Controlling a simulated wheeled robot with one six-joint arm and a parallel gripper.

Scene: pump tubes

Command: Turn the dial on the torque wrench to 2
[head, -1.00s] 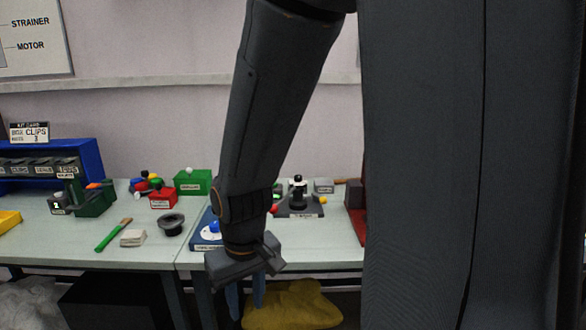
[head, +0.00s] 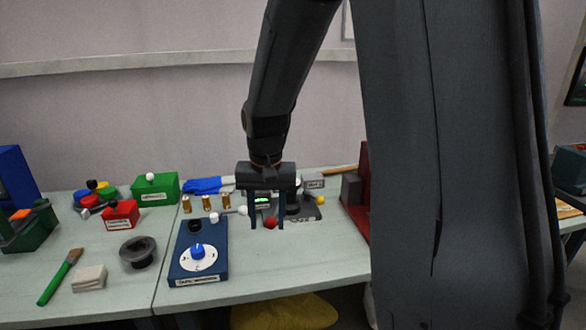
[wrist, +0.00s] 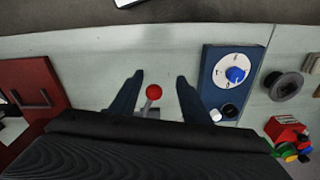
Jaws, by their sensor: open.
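The knob also shows in the wrist view (wrist: 236,75), right of my fingers. The numbers on the plate are too small to read surely. My gripper (head: 267,224) is open, fingers pointing down, to the right of the box in the head view. In the wrist view my gripper (wrist: 160,82) has a red ball (wrist: 154,92) showing between its fingers; I cannot tell whether they touch.
A dark cup-shaped part (head: 138,252), a pale block (head: 89,278) and a brush (head: 60,277) lie left of the box. Brass cylinders (head: 206,203) stand behind it. A dark red stand (head: 363,190) is at right. The table right of the box is clear in front.

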